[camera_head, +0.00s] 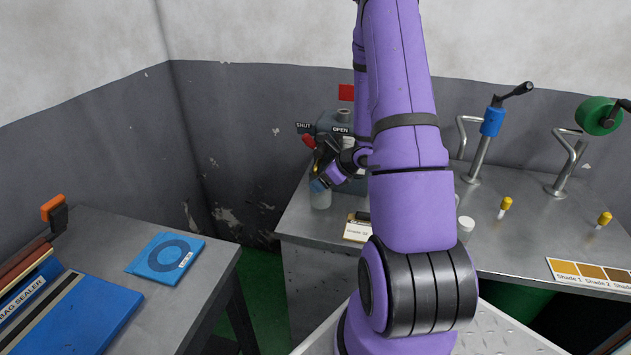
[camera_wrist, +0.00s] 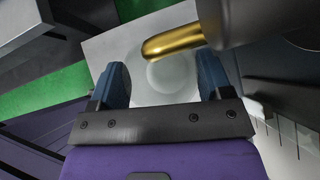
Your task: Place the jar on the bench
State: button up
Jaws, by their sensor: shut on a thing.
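The jar (camera_head: 320,200) is small and clear. It stands upright near the left edge of the grey metal bench (camera_head: 300,222), in front of a dark fixture; I cannot tell whether its base touches the bench. My gripper (camera_head: 321,183) is shut on the jar near its top. In the wrist view, the pale round jar (camera_wrist: 165,78) shows between the two blue fingers. A brass spout (camera_wrist: 172,43) crosses above it in that view. My arm hides part of the bench and fixture.
The fixture (camera_head: 325,125) carries SHUT and OPEN labels and a red lever (camera_head: 309,141). A separate left table (camera_head: 215,252) holds a blue ring-marked mat (camera_head: 150,266).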

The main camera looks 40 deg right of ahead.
jog(key=shift+w+a, duration=0.35)
jog(key=shift+w, duration=0.5)
jog(key=shift+w+a+f, duration=0.1)
jog(key=shift+w+f, duration=0.15)
jog(key=shift+f, duration=0.35)
jog(key=shift+f, duration=0.1)
jog(key=o, duration=1.1)
jog(key=shift+c, duration=0.2)
